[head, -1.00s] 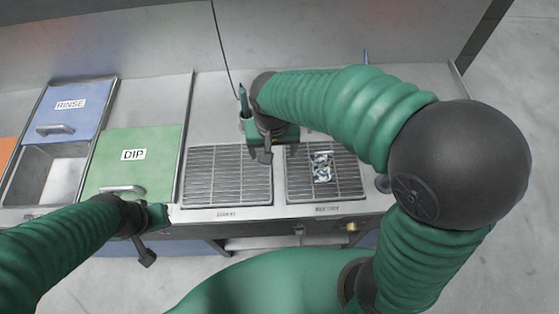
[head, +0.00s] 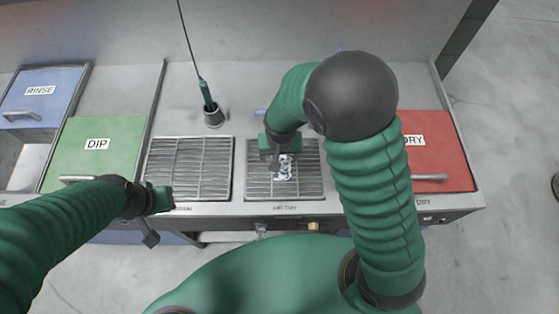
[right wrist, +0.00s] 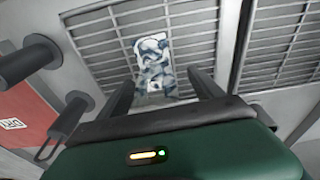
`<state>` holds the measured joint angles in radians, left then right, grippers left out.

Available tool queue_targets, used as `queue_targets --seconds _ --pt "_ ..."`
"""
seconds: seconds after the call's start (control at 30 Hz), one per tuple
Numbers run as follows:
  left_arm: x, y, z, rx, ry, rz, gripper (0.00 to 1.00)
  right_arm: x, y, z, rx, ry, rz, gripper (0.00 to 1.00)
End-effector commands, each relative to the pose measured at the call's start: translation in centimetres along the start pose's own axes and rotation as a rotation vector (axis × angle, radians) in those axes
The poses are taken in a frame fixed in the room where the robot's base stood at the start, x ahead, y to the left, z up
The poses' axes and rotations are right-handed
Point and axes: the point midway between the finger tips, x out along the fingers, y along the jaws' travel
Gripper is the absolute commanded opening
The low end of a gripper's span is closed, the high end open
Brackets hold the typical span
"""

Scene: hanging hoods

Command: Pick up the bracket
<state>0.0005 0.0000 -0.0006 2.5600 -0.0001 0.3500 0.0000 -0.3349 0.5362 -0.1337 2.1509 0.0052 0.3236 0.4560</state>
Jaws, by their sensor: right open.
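The bracket (head: 284,167) is a small, mottled white and blue-grey plate lying on the right-hand grille (head: 257,188). It also shows in the right wrist view (right wrist: 153,58), flat on the slats, just beyond and between the fingertips. My right gripper (head: 276,160) is over the grille at the bracket's upper left in the head view and partly covers it. In the right wrist view my right gripper (right wrist: 160,86) is open and empty, its two dark fingers on either side of the bracket's near end. My left gripper (head: 160,200) is off by the bench's front edge, away from the bracket; its jaws are unclear.
A second grille (head: 188,170) lies left of the bracket. A green tool stands in a round holder (head: 213,116) behind, with a cable rising from it. The green DIP lid (head: 95,150), blue RINSE lid (head: 42,95) and red DRY lid (head: 436,155) are closed or partly hidden.

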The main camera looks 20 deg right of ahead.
Motion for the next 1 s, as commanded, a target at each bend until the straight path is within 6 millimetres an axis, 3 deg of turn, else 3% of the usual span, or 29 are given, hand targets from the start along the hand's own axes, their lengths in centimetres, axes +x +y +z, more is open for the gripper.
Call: queue_targets --seconds 0.13,0.37,0.9,1.0 --pt "-0.2 0.0 0.0 0.001 0.0 0.0 0.0 2.1 0.2 -0.1 0.002 -0.002 0.0 0.76" --pt "-0.1 0.0 0.0 0.001 0.0 0.0 0.0 2.3 -0.1 0.0 0.0 0.001 0.0 0.76" --pt "-0.1 0.0 0.0 0.001 0.0 0.0 0.0 2.3 0.0 -0.1 0.001 0.0 -0.001 0.06" --pt "-0.1 0.0 0.0 0.001 0.0 0.0 0.0 2.3 0.0 0.0 0.001 0.0 0.0 0.0"
